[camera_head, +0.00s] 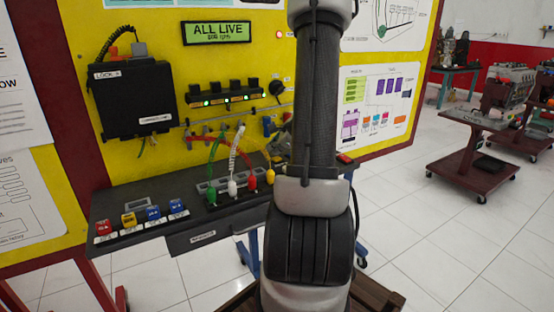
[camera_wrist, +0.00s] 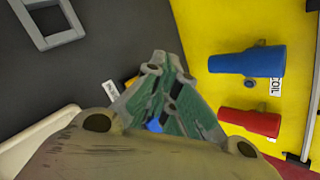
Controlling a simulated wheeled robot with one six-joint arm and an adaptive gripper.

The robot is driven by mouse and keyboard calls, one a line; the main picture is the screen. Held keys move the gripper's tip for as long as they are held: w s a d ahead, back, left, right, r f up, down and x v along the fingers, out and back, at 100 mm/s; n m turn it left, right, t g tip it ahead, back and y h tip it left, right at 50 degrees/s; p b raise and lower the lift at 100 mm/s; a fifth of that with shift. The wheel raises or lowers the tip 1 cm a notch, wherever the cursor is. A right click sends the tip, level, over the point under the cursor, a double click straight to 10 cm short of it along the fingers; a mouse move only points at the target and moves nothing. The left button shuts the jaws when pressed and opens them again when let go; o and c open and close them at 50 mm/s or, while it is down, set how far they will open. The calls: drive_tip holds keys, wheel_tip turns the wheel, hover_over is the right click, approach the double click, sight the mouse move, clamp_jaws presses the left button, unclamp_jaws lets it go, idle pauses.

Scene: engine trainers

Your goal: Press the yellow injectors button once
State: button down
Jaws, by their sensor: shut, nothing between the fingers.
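The yellow button (camera_head: 129,220) stands on the left part of the dark shelf, between a red button (camera_head: 103,227) and a blue button (camera_head: 152,213), each with a small white label in front. My gripper (camera_wrist: 163,62) shows in the wrist view with its fingers together and nothing visible between them. In the head view my arm hides most of it, and it is well to the right of the yellow button. In the wrist view a small orange-yellow patch beside a white label is mostly hidden behind the fingers; I cannot tell what it is.
A blue connector (camera_wrist: 250,62) and a red connector (camera_wrist: 250,122) stick out from the yellow panel close to my fingers. A black box (camera_head: 134,98) and a green display (camera_head: 217,32) are on the panel. Cables with coloured plugs rise mid-shelf. Carts stand at right.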

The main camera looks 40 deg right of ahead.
drive_tip(key=shift+f, duration=0.4)
drive_tip(key=shift+f, duration=0.4)
idle(0.5)
idle(0.4)
drive_tip(key=shift+r, duration=0.85)
drive_tip(key=shift+r, duration=2.55)
